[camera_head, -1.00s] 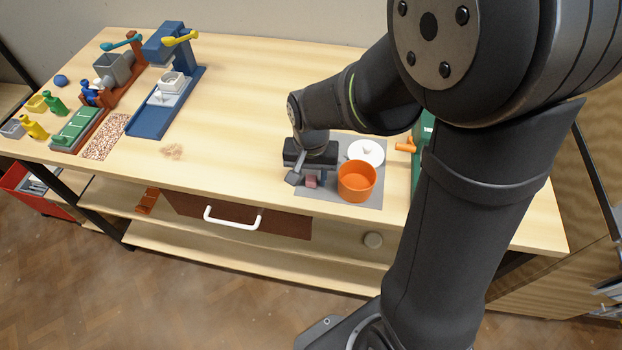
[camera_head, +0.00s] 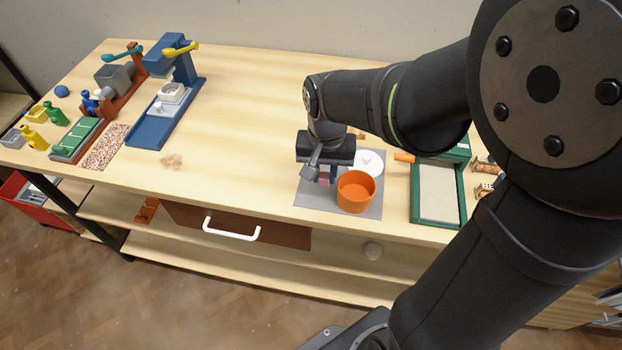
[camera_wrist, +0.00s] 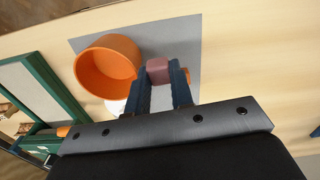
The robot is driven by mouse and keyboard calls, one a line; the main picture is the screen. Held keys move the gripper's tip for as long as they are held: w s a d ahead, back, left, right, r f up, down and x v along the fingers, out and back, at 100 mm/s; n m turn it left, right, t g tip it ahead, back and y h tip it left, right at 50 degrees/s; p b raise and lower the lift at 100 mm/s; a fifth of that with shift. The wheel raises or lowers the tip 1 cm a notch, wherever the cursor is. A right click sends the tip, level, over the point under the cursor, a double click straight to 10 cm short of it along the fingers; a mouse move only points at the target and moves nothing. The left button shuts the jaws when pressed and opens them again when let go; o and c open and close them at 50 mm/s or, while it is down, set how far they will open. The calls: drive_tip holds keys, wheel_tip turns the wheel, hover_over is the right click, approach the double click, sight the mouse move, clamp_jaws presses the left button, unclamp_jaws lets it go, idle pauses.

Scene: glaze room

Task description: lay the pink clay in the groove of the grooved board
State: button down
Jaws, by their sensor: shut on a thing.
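The pink clay (camera_wrist: 157,70) is a small dull-pink block between my fingertips in the wrist view. It also shows as a small patch (camera_head: 324,177) below my gripper in the head view. My gripper (camera_wrist: 160,80) is shut on it and stays over the grey mat (camera_head: 309,200), just left of the orange pot (camera_head: 356,193). How high the clay is above the mat is hard to tell. A green slab with pale cross lines (camera_head: 77,139) lies at the table's far left; I cannot tell whether it is the grooved board.
The orange pot stands close beside my fingers, with a white disc (camera_head: 371,160) behind it. A green-framed tray (camera_head: 436,222) is at the right. A blue stand (camera_head: 152,132) and a speckled mat (camera_head: 104,148) are at the left. The middle of the table is clear.

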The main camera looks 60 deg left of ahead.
drive_tip(key=w+d+r, duration=0.5)
drive_tip(key=w+d, duration=0.1)
drive_tip(key=shift+w+d+r, duration=0.1)
drive_tip(key=shift+w, duration=0.05)
drive_tip(key=w+d+m, duration=0.2)
drive_tip(key=w, duration=0.8)
drive_tip(key=w+d+m, duration=0.2)
drive_tip(key=w, duration=0.8)
drive_tip(key=w+d+f+m, duration=0.2)
drive_tip(key=w+d+m, duration=0.2)
drive_tip(key=w+d, duration=1.25)
drive_tip(key=w+d+m, duration=0.1)
drive_tip(key=w+d, duration=0.3)
drive_tip(key=d, duration=0.2)
drive_tip(key=s+d+f+m, duration=0.1)
drive_tip(key=s+d+f, duration=0.2)
drive_tip(key=d+f, duration=0.8)
wheel_tip(320, 180, down, 3)
drive_tip(key=shift+d, duration=0.2)
drive_tip(key=shift+r, duration=0.1)
